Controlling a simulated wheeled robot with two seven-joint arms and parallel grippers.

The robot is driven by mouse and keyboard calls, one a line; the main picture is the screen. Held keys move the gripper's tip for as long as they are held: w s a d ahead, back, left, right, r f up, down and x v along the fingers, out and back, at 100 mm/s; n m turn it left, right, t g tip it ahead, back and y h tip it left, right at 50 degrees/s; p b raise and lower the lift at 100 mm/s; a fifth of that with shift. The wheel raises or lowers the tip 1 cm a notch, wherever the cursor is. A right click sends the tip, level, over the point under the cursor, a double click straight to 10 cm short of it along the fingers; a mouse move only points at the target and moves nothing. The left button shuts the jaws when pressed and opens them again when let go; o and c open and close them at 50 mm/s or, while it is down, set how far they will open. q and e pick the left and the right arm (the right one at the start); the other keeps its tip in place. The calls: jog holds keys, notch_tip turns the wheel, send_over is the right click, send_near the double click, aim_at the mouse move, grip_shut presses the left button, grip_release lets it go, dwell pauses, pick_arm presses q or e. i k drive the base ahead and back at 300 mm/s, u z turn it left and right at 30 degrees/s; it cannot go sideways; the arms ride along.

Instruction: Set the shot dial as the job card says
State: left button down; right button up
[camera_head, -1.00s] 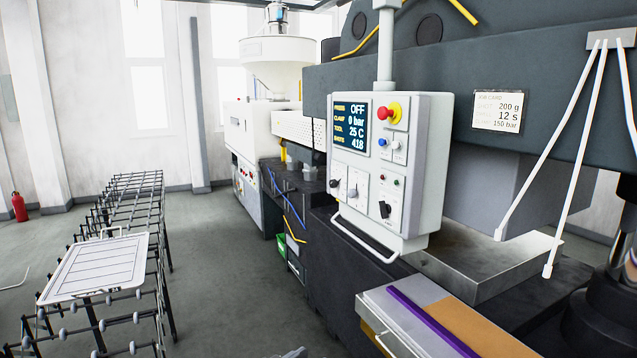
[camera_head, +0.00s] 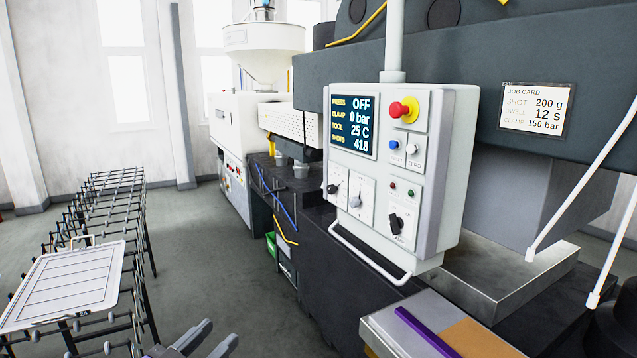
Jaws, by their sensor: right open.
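The job card (camera_head: 535,109) on the dark press beam at right reads shot 200 g, 12 s on a blurred second line, and clamp 150 bar. The white control box (camera_head: 448,170) hangs in the middle. Two dial plates sit low on its face, with a dark knob (camera_head: 332,188) and a grey knob (camera_head: 355,201). Their labels are too small to read, so I cannot tell which dial is the shot dial. My right gripper (camera_head: 221,330) is at the bottom edge, open and empty, below and left of the box, apart from it. My left gripper is out of view.
The box's screen (camera_head: 353,122) shows press OFF, clamp 0 bar, tool 25 C. A red stop button (camera_head: 404,110) and a bar handle (camera_head: 370,256) project from it. A wire rack (camera_head: 135,270) stands left. A white hopper machine (camera_head: 232,135) stands behind. The floor between is clear.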

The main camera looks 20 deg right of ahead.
aim_at(332, 189)
jog(key=i, duration=2.25)
jog(key=z, duration=1.35)
